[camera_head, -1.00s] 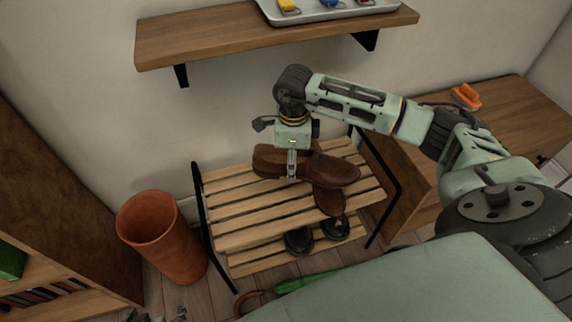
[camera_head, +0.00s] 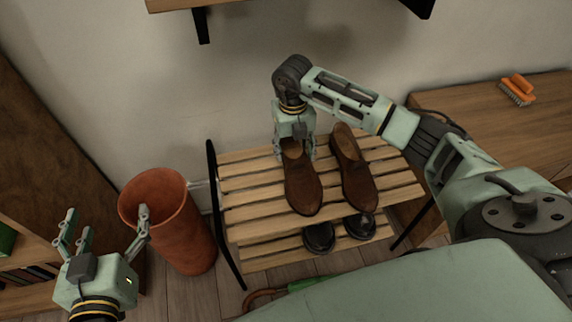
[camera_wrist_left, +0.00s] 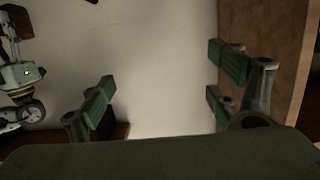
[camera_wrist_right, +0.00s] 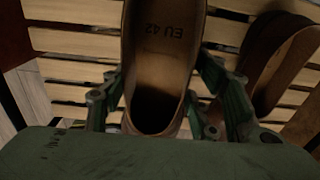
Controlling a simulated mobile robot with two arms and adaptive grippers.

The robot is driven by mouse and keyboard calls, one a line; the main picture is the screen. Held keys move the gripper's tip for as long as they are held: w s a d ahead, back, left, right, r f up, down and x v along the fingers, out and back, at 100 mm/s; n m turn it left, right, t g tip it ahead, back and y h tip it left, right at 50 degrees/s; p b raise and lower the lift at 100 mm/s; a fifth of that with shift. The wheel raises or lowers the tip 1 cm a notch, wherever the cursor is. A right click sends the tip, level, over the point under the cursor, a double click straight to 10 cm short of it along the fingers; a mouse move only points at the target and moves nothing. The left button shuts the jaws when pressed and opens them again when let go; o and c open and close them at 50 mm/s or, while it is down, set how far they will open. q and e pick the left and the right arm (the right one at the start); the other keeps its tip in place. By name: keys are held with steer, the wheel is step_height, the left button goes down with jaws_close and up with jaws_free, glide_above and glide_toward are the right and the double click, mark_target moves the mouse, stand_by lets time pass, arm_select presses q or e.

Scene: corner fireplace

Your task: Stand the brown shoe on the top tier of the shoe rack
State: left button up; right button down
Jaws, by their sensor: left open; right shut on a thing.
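My right gripper (camera_head: 296,153) is shut on the heel end of a brown shoe (camera_head: 303,188). The shoe is upright at the top tier of the wooden slatted shoe rack (camera_head: 248,197), toe towards me, and looks level with the slats; I cannot tell whether its sole touches them. In the right wrist view the shoe (camera_wrist_right: 160,65) sits between the fingers, with "EU 42" on its insole. A second brown shoe (camera_head: 352,172) stands beside it on the right, toe also towards me. My left gripper (camera_head: 106,222) is open and empty, left of the rack.
Black shoes (camera_head: 319,238) are on the lower tier. A terracotta bin (camera_head: 188,230) stands left of the rack, close to my left gripper. A wooden cabinet (camera_head: 470,122) with an orange brush (camera_head: 517,90) is at right. A wall shelf (camera_head: 285,4) hangs above. A green-and-brown item lies in front.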

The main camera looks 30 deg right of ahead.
mark_target(283, 158)
steer(key=a+f, duration=0.1)
steer(key=a, duration=0.2)
steer(key=shift+f, duration=0.4)
steer(key=shift+a+f+b, duration=0.15)
steer(key=shift+b, duration=0.15)
step_height(283, 158, down, 4)
steer(key=shift+r+b, duration=0.2)
steer(key=shift+b, duration=0.5)
steer(key=shift+s, duration=0.1)
steer(key=c, duration=1)
jaws_free()
steer(key=shift+f, duration=0.2)
steer(key=shift+o, duration=0.9)
steer(key=shift+f, duration=0.1)
steer(key=o, duration=0.3)
arm_select(q)
step_height(283, 158, up, 11)
steer(key=d+t+h, duration=0.1)
steer(key=t, duration=0.5)
steer(key=shift+d+f+h, duration=0.15)
steer(key=shift+d+h, duration=0.05)
steer(key=shift+h, duration=0.2)
steer(key=shift+s, duration=0.1)
arm_select(e)
steer(key=shift+r, duration=0.3)
